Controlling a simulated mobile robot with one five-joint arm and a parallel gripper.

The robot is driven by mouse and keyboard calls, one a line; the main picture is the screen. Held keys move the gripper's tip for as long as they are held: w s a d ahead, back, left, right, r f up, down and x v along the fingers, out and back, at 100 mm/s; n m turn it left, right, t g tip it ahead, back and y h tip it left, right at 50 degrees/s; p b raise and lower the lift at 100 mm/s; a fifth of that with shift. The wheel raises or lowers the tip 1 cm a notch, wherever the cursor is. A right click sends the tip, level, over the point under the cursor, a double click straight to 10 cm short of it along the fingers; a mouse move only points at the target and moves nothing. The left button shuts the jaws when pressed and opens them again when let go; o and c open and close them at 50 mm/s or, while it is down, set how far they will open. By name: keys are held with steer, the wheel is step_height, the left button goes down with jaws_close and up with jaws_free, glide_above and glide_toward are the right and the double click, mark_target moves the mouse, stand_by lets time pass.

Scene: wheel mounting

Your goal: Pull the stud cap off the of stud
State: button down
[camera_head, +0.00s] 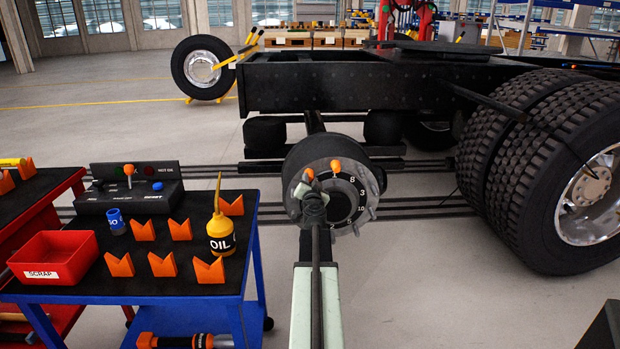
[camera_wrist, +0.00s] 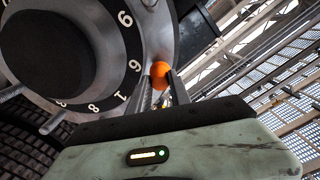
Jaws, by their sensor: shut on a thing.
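The dark wheel hub (camera_head: 345,196) has a numbered ring and bare metal studs around its face. One orange stud cap (camera_head: 336,166) sits near the top of the ring. A second orange stud cap (camera_head: 308,174) is at the upper left of the hub, at the tip of my gripper (camera_head: 307,185). In the wrist view my gripper (camera_wrist: 163,80) is shut on this orange cap (camera_wrist: 160,69), beside the numbered ring (camera_wrist: 128,62). The stud behind it is hidden, so I cannot tell whether the cap is fully seated.
A blue cart (camera_head: 255,240) at left carries a red scrap bin (camera_head: 55,258), an oil bottle (camera_head: 220,232), several orange V-blocks (camera_head: 162,265) and a control box (camera_head: 135,187). Double tyres (camera_head: 520,160) stand to the right. Floor between is clear.

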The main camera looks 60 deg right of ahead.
steer(key=shift+s+a, duration=0.1)
steer(key=shift+a, duration=0.05)
steer(key=v, duration=0.9)
stand_by(1.4)
step_height(320, 180, up, 41)
steer(key=p, duration=4.1)
